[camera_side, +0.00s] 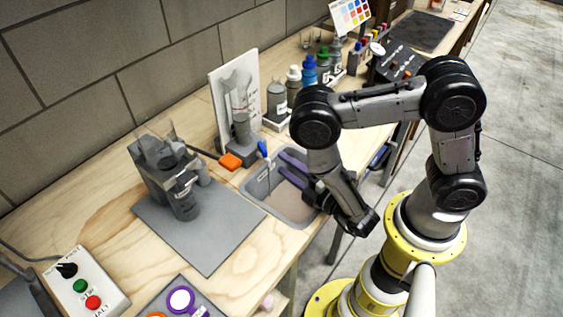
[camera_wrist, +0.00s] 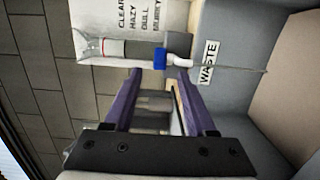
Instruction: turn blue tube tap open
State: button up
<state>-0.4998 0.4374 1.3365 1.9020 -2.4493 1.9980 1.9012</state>
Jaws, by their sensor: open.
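The blue tap (camera_wrist: 160,59) sits between a clear tube (camera_wrist: 105,47) and a white elbow piece (camera_wrist: 179,65) in the wrist view. In the side view the blue tap (camera_side: 263,148) is small, above the rim of a grey basin. My gripper (camera_side: 282,161) reaches over the basin from the right, its purple fingers pointing towards the tap. In the wrist view my gripper (camera_wrist: 156,72) is open and empty, with the tap just ahead of the gap between its fingertips. I cannot tell whether either finger touches it. The tap's exact handle angle is unclear.
The grey basin (camera_side: 257,190), labelled WASTE (camera_wrist: 208,62), lies under my gripper. A white panel (camera_side: 219,96) stands behind the tube. A grey apparatus (camera_side: 165,175) and an orange handle (camera_side: 230,161) are to the left. Several bottles (camera_side: 309,72) stand behind. Bare wood (camera_side: 110,210) lies at front left.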

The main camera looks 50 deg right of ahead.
jog(key=shift+c, duration=0.6)
jog(key=shift+w+d+r, duration=0.1)
jog(key=shift+d, duration=0.05)
jog(key=shift+c, duration=0.3)
jog(key=w+d+r+m+g+h, duration=0.35)
jog(key=d+r+m+h, duration=0.35)
jog(key=h, duration=0.4)
jog(key=m+g+y, duration=1)
jog(key=m+y, duration=0.1)
jog(key=m, duration=0.4)
send_near(262, 146)
jog(key=x, duration=0.8)
jog(key=shift+f, duration=0.25)
